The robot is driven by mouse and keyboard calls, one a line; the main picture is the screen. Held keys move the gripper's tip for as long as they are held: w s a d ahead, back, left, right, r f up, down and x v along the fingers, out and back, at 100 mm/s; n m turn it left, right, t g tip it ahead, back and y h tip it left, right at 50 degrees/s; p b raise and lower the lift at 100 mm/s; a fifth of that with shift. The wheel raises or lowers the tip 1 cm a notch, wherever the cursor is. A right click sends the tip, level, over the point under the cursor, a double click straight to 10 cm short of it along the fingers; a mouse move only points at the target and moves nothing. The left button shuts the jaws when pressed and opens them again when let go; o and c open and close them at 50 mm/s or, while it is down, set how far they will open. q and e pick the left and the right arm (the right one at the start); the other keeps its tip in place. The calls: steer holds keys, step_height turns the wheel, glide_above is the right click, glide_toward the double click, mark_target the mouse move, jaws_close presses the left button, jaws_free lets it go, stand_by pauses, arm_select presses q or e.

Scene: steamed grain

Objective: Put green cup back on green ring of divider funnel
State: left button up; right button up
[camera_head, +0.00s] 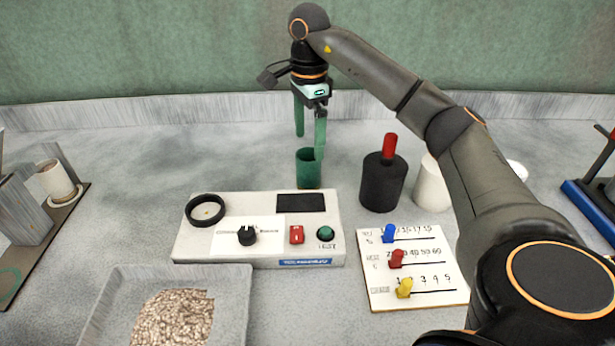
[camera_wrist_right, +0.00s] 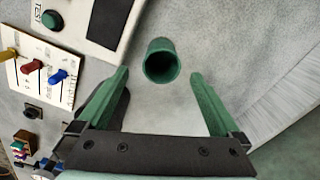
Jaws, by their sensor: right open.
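The green cup (camera_head: 308,168) stands upright on the grey table behind the white control box. In the right wrist view the cup (camera_wrist_right: 161,65) shows its open mouth. My right gripper (camera_head: 309,147) is open, with its green fingers pointing down by the cup. In the right wrist view the cup lies between the finger directions, a little beyond the fingertips, with a gap on each side. A green ring (camera_head: 11,284) is marked on a brown board at the left edge, beside the grey divider funnel (camera_head: 28,212), both partly cut off. My left gripper is not in view.
The control box (camera_head: 190,240) stands in front of the cup. A black weight with a red handle (camera_head: 382,182) and a white container (camera_head: 431,186) are to its right. A slider panel (camera_head: 440,290) and a grain tray (camera_head: 240,300) are nearer. Table left of the cup is clear.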

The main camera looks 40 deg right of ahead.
mark_target(308, 166)
step_height(308, 166, down, 3)
steer(key=shift+r, duration=0.15)
step_height(308, 166, down, 5)
steer(key=shift+r, duration=0.15)
steer(key=shift+w+f+b, duration=0.1)
steer(key=shift+f+b, duration=0.2)
steer(key=shift+f, duration=0.2)
steer(key=c, duration=1.4)
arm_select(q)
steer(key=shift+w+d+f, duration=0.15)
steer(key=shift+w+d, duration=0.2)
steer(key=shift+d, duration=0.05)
arm_select(e)
steer(key=shift+r, duration=0.1)
steer(key=shift+r, duration=0.6)
arm_select(q)
steer(key=p, duration=0.1)
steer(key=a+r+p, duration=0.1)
steer(key=p, duration=0.1)
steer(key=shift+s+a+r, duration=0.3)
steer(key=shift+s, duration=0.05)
arm_select(e)
steer(key=s+a+r, duration=0.5)
steer(key=s+r, duration=0.6)
steer(key=s, duration=0.2)
steer(key=shift+a+r, duration=0.2)
steer(key=shift+r, duration=0.1)
